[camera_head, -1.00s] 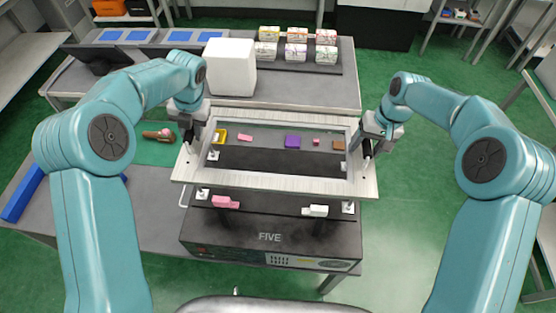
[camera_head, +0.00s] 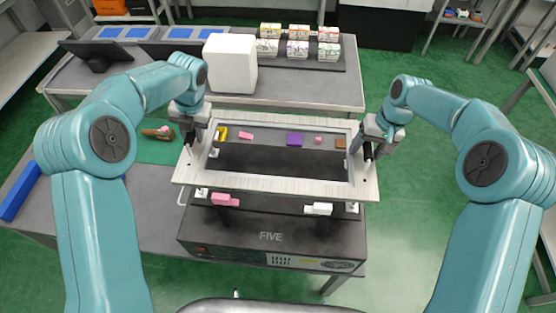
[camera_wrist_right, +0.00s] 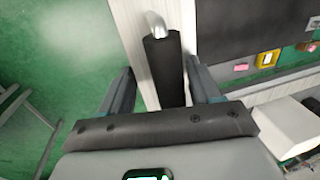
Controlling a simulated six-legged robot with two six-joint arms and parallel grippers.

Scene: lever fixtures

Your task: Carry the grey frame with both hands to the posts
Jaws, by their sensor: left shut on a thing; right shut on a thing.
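The grey frame (camera_head: 275,186) is a pale rectangular frame with an open middle, held above the dark FIVE unit (camera_head: 225,236). My left gripper (camera_head: 190,140) is shut on the frame's left side. My right gripper (camera_head: 368,152) is shut on the right side. In the right wrist view my right gripper (camera_wrist_right: 163,88) has its jaws on either side of a dark upright handle (camera_wrist_right: 163,65) on the frame (camera_wrist_right: 127,30). Small white fittings at the left (camera_head: 201,194) and right (camera_head: 352,208), just below the frame's near edge, may be the posts. Their contact with the frame cannot be told.
A pink lever (camera_head: 224,200) and a white lever (camera_head: 319,208) stick out in front of the frame. Small coloured blocks, including a purple one (camera_head: 295,139), show through the opening. A white box (camera_head: 229,64) and several small cartons (camera_head: 298,48) stand on the table behind.

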